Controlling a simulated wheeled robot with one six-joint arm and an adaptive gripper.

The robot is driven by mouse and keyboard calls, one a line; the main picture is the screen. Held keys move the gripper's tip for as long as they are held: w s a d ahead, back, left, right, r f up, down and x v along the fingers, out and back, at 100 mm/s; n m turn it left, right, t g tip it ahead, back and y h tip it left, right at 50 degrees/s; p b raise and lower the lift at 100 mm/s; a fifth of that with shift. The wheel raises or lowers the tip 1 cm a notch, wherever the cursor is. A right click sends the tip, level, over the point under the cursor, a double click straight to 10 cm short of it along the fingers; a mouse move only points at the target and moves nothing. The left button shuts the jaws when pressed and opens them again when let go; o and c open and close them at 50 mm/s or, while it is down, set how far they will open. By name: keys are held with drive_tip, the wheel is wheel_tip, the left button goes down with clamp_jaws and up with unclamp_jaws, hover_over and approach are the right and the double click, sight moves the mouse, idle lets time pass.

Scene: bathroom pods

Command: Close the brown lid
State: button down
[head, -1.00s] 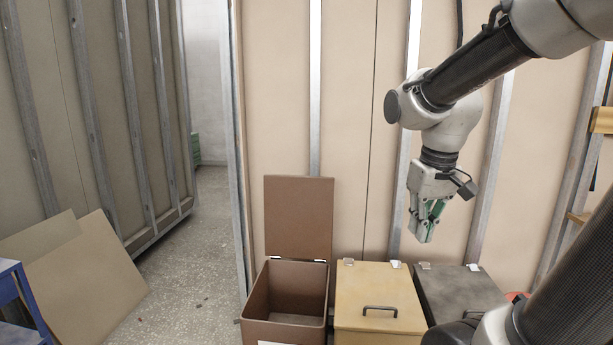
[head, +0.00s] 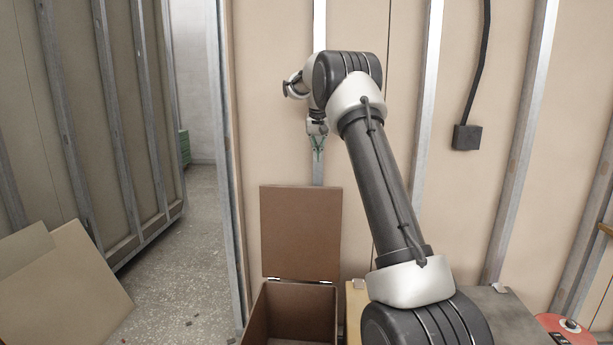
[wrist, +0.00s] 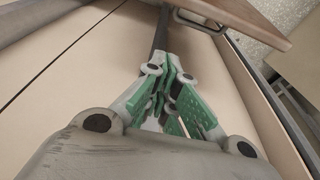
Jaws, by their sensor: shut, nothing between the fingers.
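The brown lid (head: 300,232) stands upright and open at the back of the brown box (head: 262,322), against the wall, hinged at the box's rear edge. In the wrist view a brown panel with a handle (wrist: 235,22), which looks like this lid, is at the top right, beyond the fingers. My gripper (head: 318,168) is above and behind the top edge of the lid, close to the wall, pointing down. Its green fingers (wrist: 173,100) are shut and empty in the wrist view. I cannot tell whether they touch the lid.
A tan box (head: 356,305) and a dark grey box (head: 510,310) stand right of the brown box, partly hidden by my arm. A red round object (head: 565,328) is at the lower right. The wall stud (head: 319,30) is behind my gripper.

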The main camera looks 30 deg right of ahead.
drive_tip(key=s+x, duration=0.1)
drive_tip(key=x, duration=0.9)
drive_tip(key=s+a, duration=0.2)
drive_tip(key=s, duration=0.1)
drive_tip(key=shift+a+r, duration=0.15)
drive_tip(key=shift+a, duration=0.1)
